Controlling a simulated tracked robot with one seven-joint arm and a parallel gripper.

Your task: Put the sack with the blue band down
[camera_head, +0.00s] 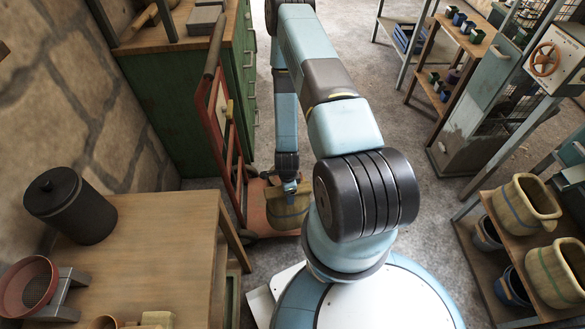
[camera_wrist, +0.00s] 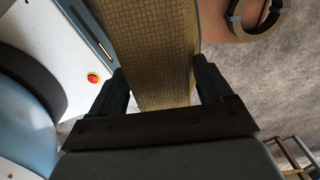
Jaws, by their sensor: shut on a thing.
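A tan woven sack (camera_head: 287,212) is at the red hand truck, over its toe plate (camera_head: 262,222). My gripper (camera_head: 289,188) reaches down onto the sack's top. In the wrist view the sack (camera_wrist: 155,45) fills the space between the two dark fingers of my gripper (camera_wrist: 160,82), which is shut on it. I cannot make out the colour of any band on this sack. Its underside is hidden, so I cannot tell whether it rests on the plate or hangs just above it.
The red hand truck (camera_head: 222,110) stands against a green cabinet (camera_head: 243,75). A wooden table (camera_head: 150,245) with a black canister (camera_head: 70,205) is at left. Bare floor (camera_head: 415,225) lies between my base and that shelf.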

